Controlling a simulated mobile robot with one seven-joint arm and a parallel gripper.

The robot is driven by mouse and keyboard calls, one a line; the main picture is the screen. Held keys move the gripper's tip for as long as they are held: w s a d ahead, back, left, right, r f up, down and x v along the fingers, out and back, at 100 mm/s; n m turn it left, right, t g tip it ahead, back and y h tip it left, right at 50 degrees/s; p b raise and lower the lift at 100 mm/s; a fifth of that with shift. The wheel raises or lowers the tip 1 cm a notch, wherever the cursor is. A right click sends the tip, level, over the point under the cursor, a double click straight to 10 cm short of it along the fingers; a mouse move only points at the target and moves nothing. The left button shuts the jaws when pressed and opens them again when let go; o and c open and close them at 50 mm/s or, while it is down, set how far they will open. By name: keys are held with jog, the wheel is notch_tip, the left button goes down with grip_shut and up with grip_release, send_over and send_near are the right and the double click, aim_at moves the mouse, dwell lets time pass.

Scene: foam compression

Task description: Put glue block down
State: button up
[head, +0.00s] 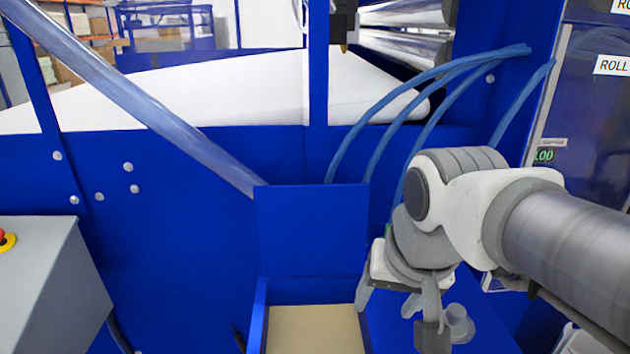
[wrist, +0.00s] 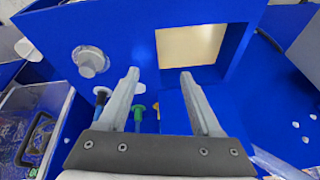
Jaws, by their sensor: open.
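My gripper (head: 398,318) is open, with nothing visible between its fingers. In the wrist view its two fingers (wrist: 160,76) stand well apart over a blue surface. A flat tan surface (head: 315,330) fills the blue-walled opening to the left of my gripper in the head view. It also shows in the wrist view, beyond the fingertips (wrist: 190,45). I cannot tell whether this is the glue block or the bottom of the opening. No other block can be made out.
A pale round fitting (wrist: 90,61) sits on the blue surface beside my gripper. Green-topped items (wrist: 139,113) show between the fingers, below the blue edge. A raised blue panel (head: 311,230) stands behind the opening. A grey console (head: 50,285) is at left.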

jog(key=shift+s+d+f+n+t, duration=0.3)
jog(key=shift+s+d+n, duration=0.3)
jog(key=shift+s, duration=0.25)
jog(key=shift+s+d+f+n+t, duration=0.15)
jog(key=shift+s+d+n+t, duration=0.25)
jog(key=shift+s+n, duration=0.35)
dwell(5.7)
